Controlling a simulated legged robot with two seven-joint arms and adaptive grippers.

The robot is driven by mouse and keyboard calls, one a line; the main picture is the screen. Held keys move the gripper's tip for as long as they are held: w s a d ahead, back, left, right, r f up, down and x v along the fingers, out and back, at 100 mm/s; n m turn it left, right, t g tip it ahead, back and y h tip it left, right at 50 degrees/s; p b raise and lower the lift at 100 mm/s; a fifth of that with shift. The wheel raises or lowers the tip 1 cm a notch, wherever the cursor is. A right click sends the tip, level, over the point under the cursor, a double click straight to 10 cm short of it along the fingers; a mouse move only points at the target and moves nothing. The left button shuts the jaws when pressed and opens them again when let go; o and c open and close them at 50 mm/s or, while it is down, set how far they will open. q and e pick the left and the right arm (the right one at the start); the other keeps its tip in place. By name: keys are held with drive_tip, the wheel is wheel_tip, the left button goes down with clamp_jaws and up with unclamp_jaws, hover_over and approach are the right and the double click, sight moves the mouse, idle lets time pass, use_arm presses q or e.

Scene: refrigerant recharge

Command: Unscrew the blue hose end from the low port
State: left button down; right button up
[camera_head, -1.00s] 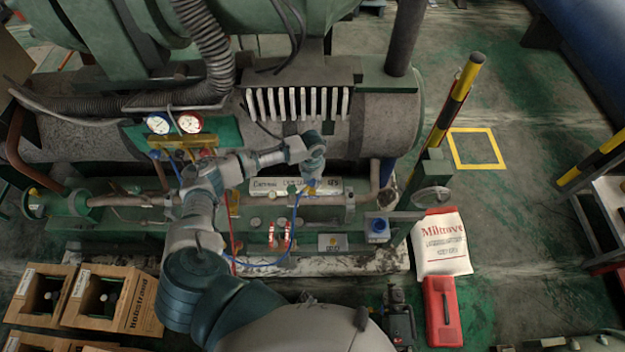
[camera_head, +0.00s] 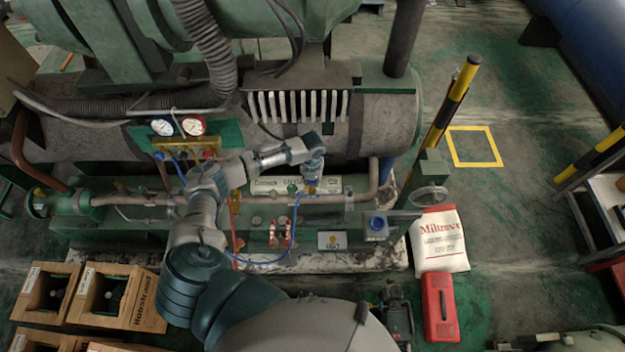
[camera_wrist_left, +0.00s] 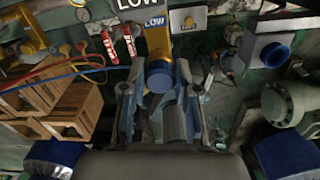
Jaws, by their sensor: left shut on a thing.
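My left gripper (camera_head: 311,190) reaches down over the pipe in the head view and is shut on the blue hose end (camera_wrist_left: 158,76). In the left wrist view the round blue hose end sits between the fingers (camera_wrist_left: 160,100), just below a LOW tag (camera_wrist_left: 154,22). The blue hose (camera_head: 262,262) loops from the gripper down and left along the skid. My right gripper is not in view.
A gauge manifold (camera_head: 185,143) with two dials hangs left of the arm. Red-handled valves (camera_head: 280,235) stand left of the gripper. A blue-capped box (camera_head: 377,226) is to its right. Wooden crates (camera_head: 105,298), a white sack (camera_head: 440,243) and a red case (camera_head: 440,308) lie on the floor.

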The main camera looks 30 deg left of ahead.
use_arm(q)
drive_tip(key=shift+s+n+p, duration=0.2)
drive_tip(key=shift+n+p, duration=0.25)
drive_tip(key=shift+n, duration=0.05)
drive_tip(key=shift+a+f+n+p, duration=0.1)
drive_tip(key=shift+n+p, duration=0.8)
drive_tip(key=shift+n, duration=0.3)
drive_tip(key=shift+n+p, duration=0.5)
drive_tip(key=shift+n, duration=0.1)
drive_tip(key=shift+n+p, duration=0.65)
drive_tip(key=shift+n, duration=0.65)
